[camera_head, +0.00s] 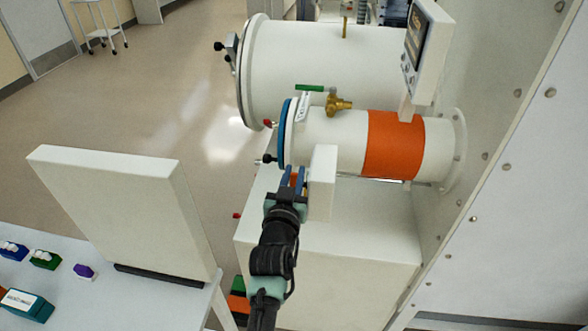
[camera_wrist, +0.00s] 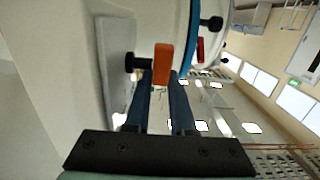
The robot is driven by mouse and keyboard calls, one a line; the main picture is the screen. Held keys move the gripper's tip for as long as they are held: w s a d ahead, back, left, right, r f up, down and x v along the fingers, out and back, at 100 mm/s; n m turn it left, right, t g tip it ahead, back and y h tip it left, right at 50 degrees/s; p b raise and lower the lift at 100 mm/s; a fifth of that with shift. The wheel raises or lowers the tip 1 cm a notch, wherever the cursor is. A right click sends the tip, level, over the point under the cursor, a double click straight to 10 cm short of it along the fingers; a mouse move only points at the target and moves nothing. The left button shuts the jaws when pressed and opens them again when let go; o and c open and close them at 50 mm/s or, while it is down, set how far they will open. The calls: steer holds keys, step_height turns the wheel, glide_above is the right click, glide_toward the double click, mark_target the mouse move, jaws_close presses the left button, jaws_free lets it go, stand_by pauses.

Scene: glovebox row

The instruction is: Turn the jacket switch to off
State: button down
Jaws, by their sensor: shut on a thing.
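The jacket switch shows in the wrist view as an orange handle (camera_wrist: 163,62) on a short black shaft, which comes out of a pale box (camera_wrist: 118,50). My gripper (camera_wrist: 162,80) is shut on this orange handle, with one blue finger on each side of it. The small chamber beside the box carries an orange jacket band (camera_head: 393,145). I cannot read any switch markings.
A larger white chamber (camera_head: 320,65) lies behind the small one, with a brass valve (camera_head: 338,104) between them. A display panel (camera_head: 427,50) stands above the band. A white upright panel (camera_head: 125,210) stands on the table at left. Open floor lies beyond.

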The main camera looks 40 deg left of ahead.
steer(key=p, duration=0.1)
steer(key=g+h+p, duration=0.1)
steer(key=p, duration=0.1)
steer(key=shift+w+a+r+g, duration=0.1)
steer(key=shift+w+r+g, duration=0.1)
steer(key=shift+r+g, duration=0.15)
steer(key=shift+f+g+p, duration=0.25)
steer(key=shift+f+p, duration=0.15)
steer(key=shift+p, duration=0.3)
steer(key=c, duration=1)
jaws_free()
steer(key=shift+c, duration=0.2)
steer(key=b+v, duration=0.3)
steer(key=v, duration=1)
steer(key=shift+a, duration=0.15)
